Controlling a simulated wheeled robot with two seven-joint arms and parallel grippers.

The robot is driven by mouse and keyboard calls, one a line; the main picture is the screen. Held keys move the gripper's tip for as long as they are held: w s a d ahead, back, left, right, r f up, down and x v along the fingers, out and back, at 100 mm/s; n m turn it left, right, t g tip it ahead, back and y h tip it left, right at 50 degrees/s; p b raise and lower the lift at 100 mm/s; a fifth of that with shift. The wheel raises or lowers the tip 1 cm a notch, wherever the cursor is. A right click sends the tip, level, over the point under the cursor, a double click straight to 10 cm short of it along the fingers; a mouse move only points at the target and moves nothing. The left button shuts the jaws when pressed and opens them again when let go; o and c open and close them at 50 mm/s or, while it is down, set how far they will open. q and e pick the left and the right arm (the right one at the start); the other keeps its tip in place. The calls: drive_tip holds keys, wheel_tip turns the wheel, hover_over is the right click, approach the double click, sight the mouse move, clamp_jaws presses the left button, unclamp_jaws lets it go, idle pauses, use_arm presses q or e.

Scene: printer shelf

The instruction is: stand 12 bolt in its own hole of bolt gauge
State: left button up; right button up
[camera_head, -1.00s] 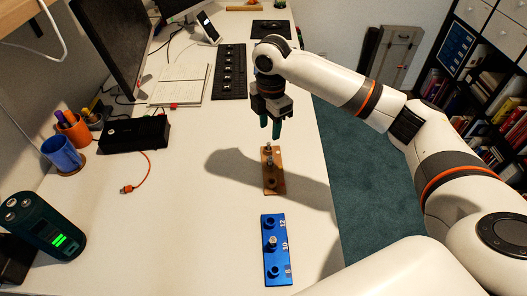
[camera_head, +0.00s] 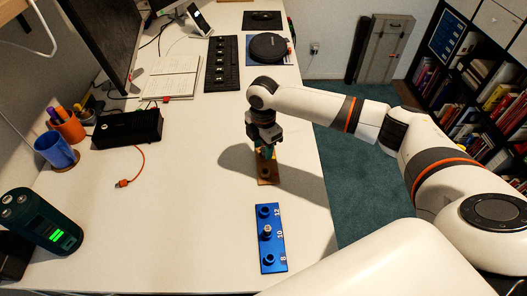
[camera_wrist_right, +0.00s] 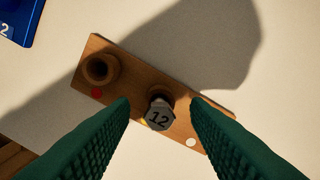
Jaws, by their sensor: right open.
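The 12 bolt (camera_wrist_right: 160,113), a grey hex head marked 12, stands in the wooden block (camera_wrist_right: 125,66). In the right wrist view it is between the two green fingers of my right gripper (camera_wrist_right: 160,104), with gaps on both sides. In the head view my right gripper (camera_head: 265,154) is open and low over the block (camera_head: 269,181), hiding the bolt. The blue bolt gauge (camera_head: 280,247) lies nearer, marked 12, 10 and 8. A bolt (camera_head: 266,231) stands in its 10 hole. The 12 hole (camera_head: 265,211) looks empty. My left gripper is not in view.
The block has an empty hole (camera_wrist_right: 100,69) beside a red dot. At left are a black box (camera_head: 128,129), a blue cup (camera_head: 55,151) and a dark device with green bars (camera_head: 42,219). A keyboard (camera_head: 222,64) lies farther back. The table between block and gauge is clear.

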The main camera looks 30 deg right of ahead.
sight(263, 149)
clamp_jaws()
drive_tip(key=shift+r, duration=0.1)
wheel_tip(263, 149, up, 10)
drive_tip(key=s+a+m, duration=0.3)
drive_tip(key=s+m, duration=0.5)
drive_tip(key=m, duration=0.1)
drive_tip(key=s+a+r+m, duration=0.1)
drive_tip(key=s+a+m, duration=0.3)
drive_tip(key=s+m, duration=0.3)
drive_tip(key=m, duration=0.3)
drive_tip(key=shift+s, duration=0.4)
